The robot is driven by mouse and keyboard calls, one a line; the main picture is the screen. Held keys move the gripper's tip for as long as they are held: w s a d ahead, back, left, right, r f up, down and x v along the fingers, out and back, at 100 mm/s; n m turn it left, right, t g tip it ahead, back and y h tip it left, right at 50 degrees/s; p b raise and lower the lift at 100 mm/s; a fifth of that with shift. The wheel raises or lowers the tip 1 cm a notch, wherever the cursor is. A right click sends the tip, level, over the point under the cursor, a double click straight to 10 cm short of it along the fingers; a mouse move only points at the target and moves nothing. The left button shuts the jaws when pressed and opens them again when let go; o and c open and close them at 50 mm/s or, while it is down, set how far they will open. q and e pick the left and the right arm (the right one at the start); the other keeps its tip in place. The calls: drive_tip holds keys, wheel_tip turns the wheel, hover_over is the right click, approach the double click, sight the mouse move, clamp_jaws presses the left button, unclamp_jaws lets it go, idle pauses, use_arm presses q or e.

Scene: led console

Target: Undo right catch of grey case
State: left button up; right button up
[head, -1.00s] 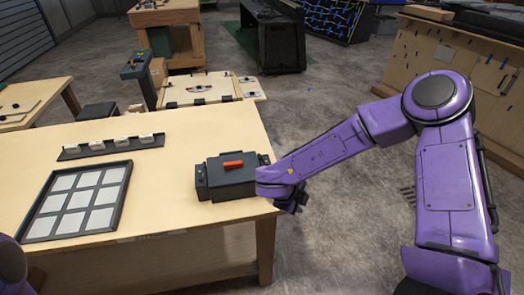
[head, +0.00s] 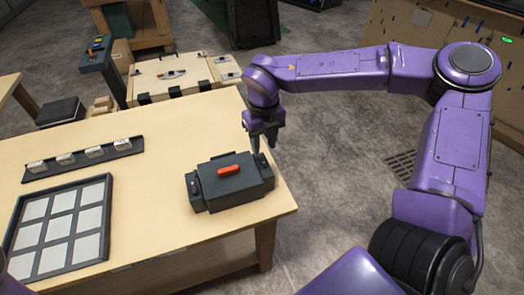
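The dark grey case (head: 228,190) sits shut on the wooden table near its right edge, with a red handle (head: 229,170) on its lid. A catch block shows on its left end (head: 193,184) and another, the right catch (head: 262,162), on its right end. My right gripper (head: 263,149) points down just above and behind the right catch; its two fingers look apart with nothing between them. Whether a fingertip touches the catch is hard to tell. My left gripper is out of view.
On the table (head: 150,195), a dark-framed panel of pale squares (head: 104,218) lies at the left, and a dark strip with several white blocks (head: 50,173) lies behind it. A wooden board with a handle (head: 195,72) stands beyond the table. The table between panel and case is clear.

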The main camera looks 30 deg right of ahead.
sight(263, 160)
drive_tip(key=f, duration=0.5)
drive_tip(key=shift+w+a+f+p, duration=0.1)
drive_tip(key=shift+w+p, duration=0.2)
drive_tip(key=shift+w, duration=0.1)
drive_tip(key=shift+f, duration=0.4)
drive_tip(key=shift+s, duration=0.2)
clamp_jaws()
drive_tip(key=shift+m+b, duration=0.3)
drive_tip(key=shift+m, duration=0.2)
drive_tip(key=shift+r, duration=0.1)
unclamp_jaws()
drive_tip(key=shift+w, duration=0.1)
